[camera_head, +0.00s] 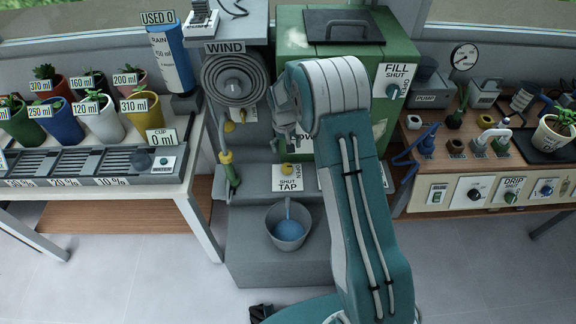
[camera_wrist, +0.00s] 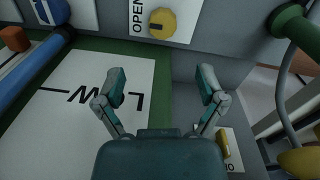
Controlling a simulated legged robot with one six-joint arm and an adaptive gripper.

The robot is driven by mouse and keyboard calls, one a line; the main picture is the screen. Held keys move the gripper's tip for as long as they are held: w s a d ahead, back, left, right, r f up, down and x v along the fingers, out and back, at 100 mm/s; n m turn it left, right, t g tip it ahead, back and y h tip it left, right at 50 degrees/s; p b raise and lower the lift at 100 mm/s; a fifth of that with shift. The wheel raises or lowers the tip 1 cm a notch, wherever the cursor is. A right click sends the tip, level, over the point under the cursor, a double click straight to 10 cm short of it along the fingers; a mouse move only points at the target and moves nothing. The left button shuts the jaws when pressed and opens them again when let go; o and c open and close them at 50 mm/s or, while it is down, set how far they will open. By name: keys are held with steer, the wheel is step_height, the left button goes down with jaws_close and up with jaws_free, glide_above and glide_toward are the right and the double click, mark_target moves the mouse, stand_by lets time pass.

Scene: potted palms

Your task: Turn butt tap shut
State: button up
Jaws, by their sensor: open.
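The butt is the green tank (camera_head: 330,50) behind my arm. Its tap is a yellow knob (camera_head: 290,183) on a white plate marked SHUT, TAP and OPEN. In the wrist view, the yellow knob (camera_wrist: 162,23) is at the top beside the word OPEN, with a dark mark on its face. A thin blue stream (camera_head: 287,207) runs down into a grey bucket (camera_head: 290,234) holding blue water. My gripper (camera_wrist: 163,76) is open and empty, above the tap and apart from it, in front of the white LOW panel (camera_wrist: 85,95). My arm partly hides the panel in the head view.
A hose reel (camera_head: 235,80) marked WIND stands left of my gripper, with a yellow lever (camera_wrist: 224,144) on its plate. A green hose end (camera_head: 227,170) hangs nearby. Benches with potted plants (camera_head: 103,122) and a control panel (camera_head: 490,190) flank the butt.

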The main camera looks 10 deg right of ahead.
mark_target(287, 166)
step_height(287, 166, down, 10)
steer(key=shift+d+r, duration=0.1)
stand_by(0.4)
steer(key=shift+a, duration=0.2)
steer(key=c, duration=0.4)
steer(key=shift+d, duration=0.15)
steer(key=c, duration=0.8)
